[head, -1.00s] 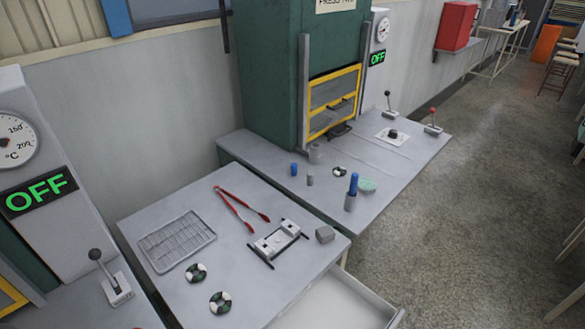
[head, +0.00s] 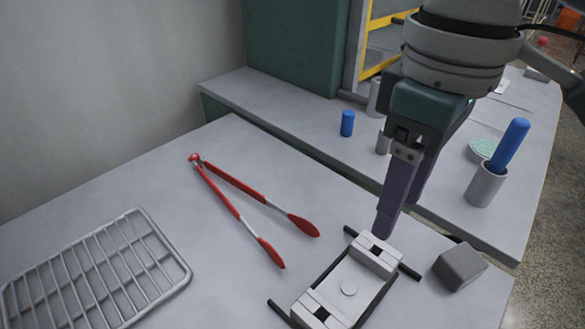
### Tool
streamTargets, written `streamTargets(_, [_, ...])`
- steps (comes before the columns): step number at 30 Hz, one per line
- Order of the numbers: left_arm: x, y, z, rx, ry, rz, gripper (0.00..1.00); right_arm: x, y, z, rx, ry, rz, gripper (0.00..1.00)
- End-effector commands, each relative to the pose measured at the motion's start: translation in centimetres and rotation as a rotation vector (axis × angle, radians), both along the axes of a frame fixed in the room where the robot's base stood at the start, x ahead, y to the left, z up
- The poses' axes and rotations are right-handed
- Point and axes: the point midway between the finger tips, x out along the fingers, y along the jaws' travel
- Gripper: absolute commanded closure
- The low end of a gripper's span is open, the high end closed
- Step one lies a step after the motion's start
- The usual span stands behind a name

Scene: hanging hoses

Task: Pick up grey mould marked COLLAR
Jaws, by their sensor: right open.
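A small grey block (head: 459,267) lies on the near table close to its right edge; it may be the grey mould, but I can read no COLLAR marking on it. My right gripper (head: 402,212) points down with purple fingers, above and behind a light clamp-like fixture (head: 347,287) with black bars. The gripper is open with nothing visible between its fingers. It is to the left of the grey block and apart from it. My left gripper is not in view.
Red-handled tongs (head: 240,200) and a wire rack (head: 95,268) lie left on the table. On the bench behind are a blue cylinder (head: 347,123), a grey cup with a blue rod (head: 486,186) and a green pad (head: 484,149). The table between the tongs and rack is clear.

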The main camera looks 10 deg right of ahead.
Motion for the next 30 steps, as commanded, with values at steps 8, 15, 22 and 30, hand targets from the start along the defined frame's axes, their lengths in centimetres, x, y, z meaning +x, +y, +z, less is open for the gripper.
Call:
streamTargets(8, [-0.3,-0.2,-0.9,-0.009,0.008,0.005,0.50,0.1,0.0,-3.9,-0.001,0.003,-0.001,0.39])
streamTargets(15, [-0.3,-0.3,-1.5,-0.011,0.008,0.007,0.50,0.5,0.0,-6.6,-0.003,0.002,-0.002,0.39])
streamTargets(22, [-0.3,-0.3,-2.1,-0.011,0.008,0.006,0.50,0.8,0.0,-9.5,-0.002,0.000,-0.001,0.39])
streamTargets(30, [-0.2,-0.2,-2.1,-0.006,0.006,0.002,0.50,0.8,0.0,-9.7,-0.002,-0.001,0.000,0.41])
